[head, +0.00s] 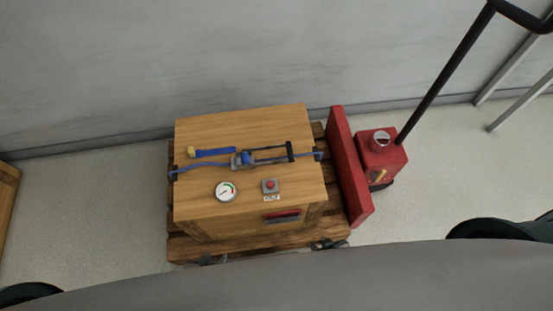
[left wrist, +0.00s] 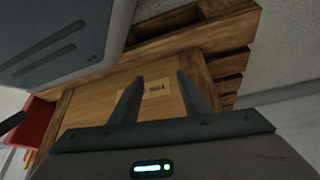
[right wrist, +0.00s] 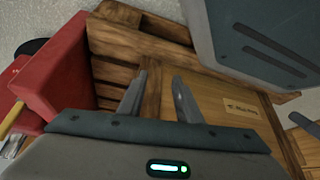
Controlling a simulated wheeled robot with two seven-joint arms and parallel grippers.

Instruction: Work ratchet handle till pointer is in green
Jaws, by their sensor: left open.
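A wooden crate (head: 240,122) carries a blue strap (head: 203,162) across its top.
A small grey box with a red button (head: 270,185) is right of the gauge. A red handle (head: 282,215) is on the crate's front. The crate stands on a wooden pallet (head: 185,247) beside a red pallet truck (head: 381,158). A grey wall is close behind.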

